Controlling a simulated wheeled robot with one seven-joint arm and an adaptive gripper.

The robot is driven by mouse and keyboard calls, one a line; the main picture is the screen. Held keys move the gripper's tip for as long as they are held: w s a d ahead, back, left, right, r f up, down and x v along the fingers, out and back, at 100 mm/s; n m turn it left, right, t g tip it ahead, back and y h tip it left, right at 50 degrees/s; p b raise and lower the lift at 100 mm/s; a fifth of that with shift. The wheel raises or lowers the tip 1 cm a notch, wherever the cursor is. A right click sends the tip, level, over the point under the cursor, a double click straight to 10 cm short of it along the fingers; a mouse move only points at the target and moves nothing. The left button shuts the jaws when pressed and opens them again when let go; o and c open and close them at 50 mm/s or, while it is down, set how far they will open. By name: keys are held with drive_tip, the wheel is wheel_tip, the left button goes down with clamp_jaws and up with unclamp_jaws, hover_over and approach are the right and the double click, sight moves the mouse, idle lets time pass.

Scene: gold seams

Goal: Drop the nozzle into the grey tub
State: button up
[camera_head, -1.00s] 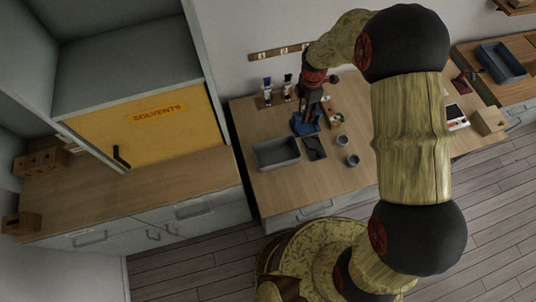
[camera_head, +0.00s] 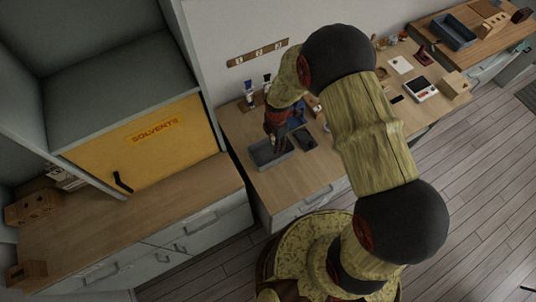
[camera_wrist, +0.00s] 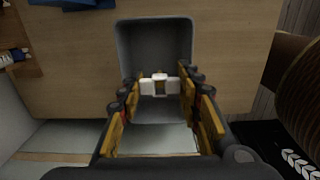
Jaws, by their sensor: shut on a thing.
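The grey tub (camera_head: 258,162) sits on the wooden workbench, partly covered by my arm. It also shows in the wrist view (camera_wrist: 126,48), open towards the camera. My gripper (camera_head: 277,144) points down over the tub. In the wrist view my gripper (camera_wrist: 159,86) has its white fingertips closed on a small piece, the nozzle (camera_wrist: 159,77), brownish with a pale part. It lines up with the tub's inside. Its full shape is hidden between the fingertips, and its exact height above the tub floor cannot be told.
A blue object (camera_head: 297,118) and a dark tray (camera_head: 306,138) stand right of the tub. Bottles (camera_head: 249,92) stand behind it. The yellow solvents cabinet (camera_head: 150,145) is at the left. Bench space (camera_head: 285,182) in front of the tub is clear.

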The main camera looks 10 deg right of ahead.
drive_tip(key=shift+d+f+b, duration=0.1)
drive_tip(key=shift+f+b, duration=0.75)
drive_tip(key=shift+f, duration=1)
drive_tip(key=o, duration=0.9)
drive_tip(key=shift+c, duration=0.2)
drive_tip(key=shift+o, duration=0.5)
drive_tip(key=shift+r, duration=0.1)
wheel_tip(320, 180, up, 12)
drive_tip(key=shift+f, duration=0.1)
